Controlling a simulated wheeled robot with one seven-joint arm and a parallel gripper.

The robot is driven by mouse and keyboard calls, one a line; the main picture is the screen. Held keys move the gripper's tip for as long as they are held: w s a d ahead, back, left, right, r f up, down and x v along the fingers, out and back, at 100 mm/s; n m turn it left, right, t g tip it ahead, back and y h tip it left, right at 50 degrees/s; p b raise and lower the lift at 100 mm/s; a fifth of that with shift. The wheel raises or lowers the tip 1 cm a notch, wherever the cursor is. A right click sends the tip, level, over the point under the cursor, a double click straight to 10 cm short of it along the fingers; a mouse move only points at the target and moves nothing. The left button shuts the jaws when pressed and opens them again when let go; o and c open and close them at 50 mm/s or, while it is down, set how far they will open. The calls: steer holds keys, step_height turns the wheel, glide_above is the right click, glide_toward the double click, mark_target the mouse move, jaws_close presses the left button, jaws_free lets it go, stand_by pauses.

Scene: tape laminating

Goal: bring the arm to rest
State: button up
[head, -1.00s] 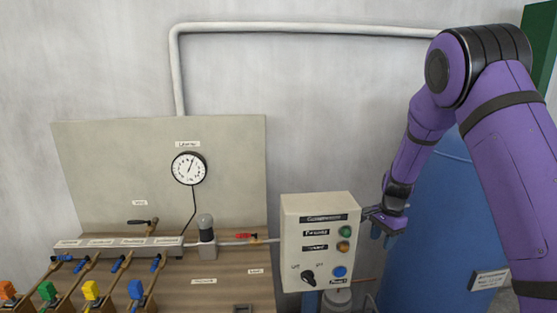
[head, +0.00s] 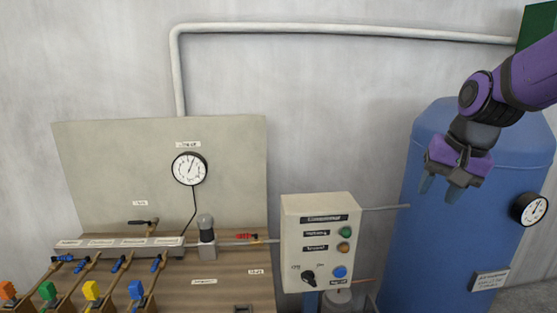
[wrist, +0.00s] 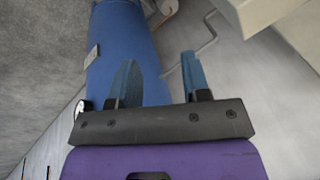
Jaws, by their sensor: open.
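My gripper (head: 441,188) is at the right of the head view, in front of the blue tank (head: 400,265), with its fingers pointing down. Its two blue fingers are apart with nothing between them. In the wrist view the open fingers (wrist: 160,82) show with a gap between them, and the blue tank (wrist: 118,40) lies beyond the left finger. My purple arm comes in from the right edge of the head view.
A control box (head: 318,240) with a black knob and coloured buttons is left of my gripper, apart from it. Further left are a workbench (head: 230,290), a panel (head: 110,170) with a gauge (head: 189,168), and several coloured-handled valves. A gauge (head: 530,208) juts from the tank's right side.

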steer(key=s+r+n+t, duration=0.1)
steer(key=s+n, duration=0.1)
steer(key=s, duration=0.6)
steer(key=s+r+n+t+h, duration=0.1)
steer(key=s+r+n, duration=0.1)
steer(key=s, duration=0.7)
steer(key=shift+d+r+n, duration=0.2)
steer(key=shift+n, duration=0.2)
steer(key=shift+s, duration=0.1)
stand_by(0.7)
